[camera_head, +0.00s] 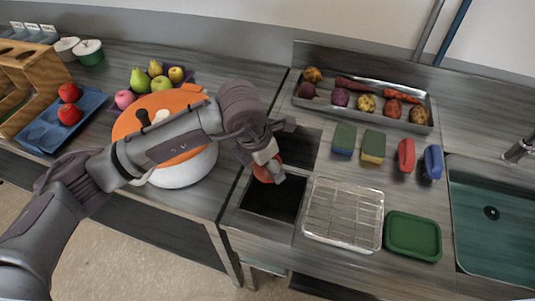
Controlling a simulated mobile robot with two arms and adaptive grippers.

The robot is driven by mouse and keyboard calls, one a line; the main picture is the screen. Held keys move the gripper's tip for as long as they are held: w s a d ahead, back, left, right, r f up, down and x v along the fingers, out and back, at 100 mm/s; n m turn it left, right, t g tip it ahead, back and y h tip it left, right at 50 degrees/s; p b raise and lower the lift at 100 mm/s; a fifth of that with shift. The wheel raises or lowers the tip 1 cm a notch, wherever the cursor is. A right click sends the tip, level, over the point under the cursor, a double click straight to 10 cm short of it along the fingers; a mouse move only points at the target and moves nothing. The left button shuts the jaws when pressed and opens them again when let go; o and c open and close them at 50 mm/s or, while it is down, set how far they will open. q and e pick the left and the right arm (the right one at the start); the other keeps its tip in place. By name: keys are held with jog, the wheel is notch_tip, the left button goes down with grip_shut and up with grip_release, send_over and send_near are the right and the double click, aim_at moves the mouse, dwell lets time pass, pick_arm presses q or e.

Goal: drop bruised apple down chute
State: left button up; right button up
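My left gripper (270,165) is shut on a red apple (262,174). It holds the apple over the back part of a dark square opening (272,203) in the counter, the chute. The gripper fingers cover part of the apple, and no bruise can be made out. Two more red apples, one at the back (69,92) and one in front (70,115), sit on a blue tray (40,137) at the left. My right gripper is not in view.
A wire rack (343,213) and green tray (413,236) lie right of the opening. Sponges (373,147) and brushes (406,155) stand behind them, with a vegetable tray (345,108) at the back. A white bowl with an orange top (185,172) is under my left arm. A sink (490,240) is far right.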

aim_at(267, 179)
pick_arm(q)
jog(key=f, duration=0.1)
jog(key=f+b, duration=0.1)
jog(key=shift+s+f, duration=0.4)
jog(key=shift+a+b+x, duration=0.2)
jog(key=shift+b+x, duration=0.15)
jog(key=shift+x, duration=0.65)
jog(key=shift+f, duration=0.3)
jog(key=o, duration=1.3)
jog(key=shift+r, duration=0.15)
jog(key=v, duration=1.2)
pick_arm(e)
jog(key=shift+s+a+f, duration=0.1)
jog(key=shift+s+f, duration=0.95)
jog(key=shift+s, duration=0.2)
pick_arm(q)
jog(key=shift+s, duration=0.1)
